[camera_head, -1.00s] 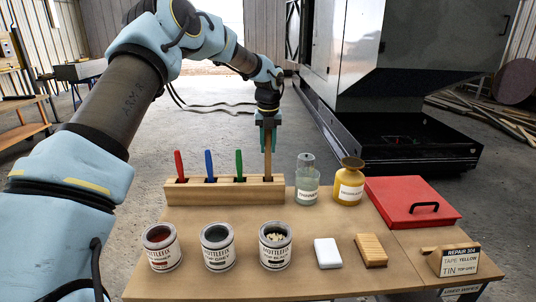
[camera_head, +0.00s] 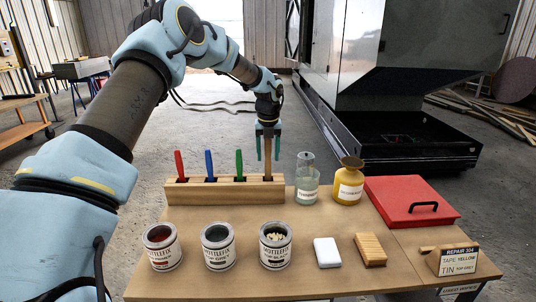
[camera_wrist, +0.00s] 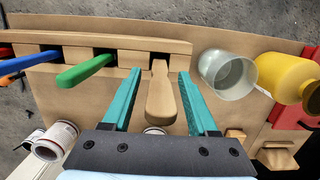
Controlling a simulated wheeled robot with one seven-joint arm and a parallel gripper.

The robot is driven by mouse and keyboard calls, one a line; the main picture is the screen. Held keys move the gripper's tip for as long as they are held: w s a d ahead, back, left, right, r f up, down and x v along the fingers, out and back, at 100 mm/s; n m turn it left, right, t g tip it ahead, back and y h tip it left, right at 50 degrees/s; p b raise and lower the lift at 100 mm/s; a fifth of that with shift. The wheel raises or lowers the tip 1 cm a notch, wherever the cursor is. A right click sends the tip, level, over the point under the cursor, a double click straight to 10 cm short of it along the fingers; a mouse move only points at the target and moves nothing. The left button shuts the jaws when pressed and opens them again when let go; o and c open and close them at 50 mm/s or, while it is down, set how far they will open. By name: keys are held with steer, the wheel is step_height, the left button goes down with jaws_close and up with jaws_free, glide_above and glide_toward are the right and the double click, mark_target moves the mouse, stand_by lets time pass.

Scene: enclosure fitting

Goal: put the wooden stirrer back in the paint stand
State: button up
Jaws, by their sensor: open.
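The wooden stirrer (camera_head: 267,156) stands upright in the right-hand slot of the wooden paint stand (camera_head: 225,195). In the wrist view the stirrer (camera_wrist: 161,95) rises from the end slot of the stand (camera_wrist: 130,45). My gripper (camera_head: 268,153) is open around the stirrer's upper part, one finger on each side. In the wrist view there are gaps between the stirrer and both teal fingers of my gripper (camera_wrist: 160,85). The stirrer's lower end is hidden inside the stand.
Red (camera_head: 179,165), blue (camera_head: 209,165) and green (camera_head: 239,164) handles stand in the other slots. A clear bottle (camera_head: 307,185) and a yellow bottle (camera_head: 349,185) are close on the right. Three paint tins (camera_head: 218,248) stand in front. A red case (camera_head: 412,201) lies further right.

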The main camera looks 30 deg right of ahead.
step_height(320, 180, up, 12)
steer(key=s+b, duration=0.1)
steer(key=b, duration=0.1)
steer(key=shift+s+a, duration=0.15)
steer(key=shift+a, duration=0.15)
steer(key=s+a+f+n, duration=0.2)
steer(key=a+n, duration=0.9)
steer(key=a, duration=0.3)
steer(key=s+a+f+n, duration=0.2)
steer(key=s+a+n, duration=0.1)
steer(key=a+n, duration=0.95)
steer(key=s+a+f+n, duration=0.1)
steer(key=s+a+n, duration=0.5)
steer(key=a+n, duration=0.2)
steer(key=s+a+f+n, duration=0.2)
steer(key=s+a+n, duration=0.5)
steer(key=a+n, duration=0.1)
steer(key=shift+s+a+f, duration=0.15)
steer(key=shift+a+f, duration=0.1)
steer(key=shift+a, duration=0.55)
